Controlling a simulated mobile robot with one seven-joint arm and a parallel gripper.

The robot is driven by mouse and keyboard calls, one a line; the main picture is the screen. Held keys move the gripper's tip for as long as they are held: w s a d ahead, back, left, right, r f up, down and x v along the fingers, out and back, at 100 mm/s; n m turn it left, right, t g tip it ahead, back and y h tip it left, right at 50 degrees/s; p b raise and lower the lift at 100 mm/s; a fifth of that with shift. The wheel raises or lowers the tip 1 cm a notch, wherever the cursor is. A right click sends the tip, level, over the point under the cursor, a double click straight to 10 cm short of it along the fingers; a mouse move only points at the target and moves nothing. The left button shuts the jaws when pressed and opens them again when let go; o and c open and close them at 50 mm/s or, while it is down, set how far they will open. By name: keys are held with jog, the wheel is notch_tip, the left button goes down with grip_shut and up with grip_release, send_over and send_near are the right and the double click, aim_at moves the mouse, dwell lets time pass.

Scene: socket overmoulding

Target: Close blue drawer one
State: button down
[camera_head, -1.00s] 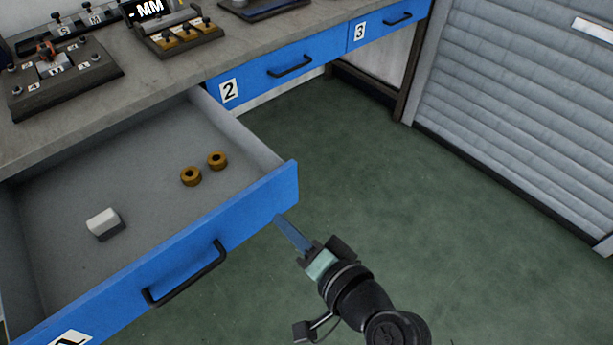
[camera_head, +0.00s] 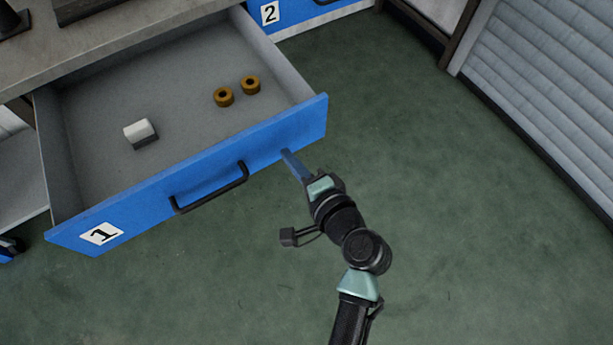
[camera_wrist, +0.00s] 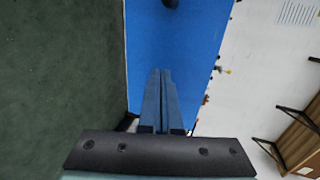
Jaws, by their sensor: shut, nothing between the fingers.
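Blue drawer one (camera_head: 272,140) is pulled far out of the bench, with a "1" label on its front and a black bar handle (camera_head: 210,187). Inside it lie two brass rings (camera_head: 237,91) and a white and grey block (camera_head: 140,133). My gripper (camera_head: 287,154) is shut and empty, with its fingertips at the right part of the drawer front, right of the handle. In the wrist view the shut blue fingers (camera_wrist: 160,100) point at the blue drawer front (camera_wrist: 180,40). I cannot tell whether they touch it.
The grey bench top (camera_head: 80,40) is behind the drawer. Blue drawer two (camera_head: 295,10) is at the back, beside drawer one. A grey ribbed shutter (camera_head: 550,90) stands at the right. The green floor (camera_head: 450,220) in front is clear.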

jog(key=shift+w+a, duration=0.55)
jog(key=shift+w, duration=0.25)
jog(key=shift+w, duration=0.1)
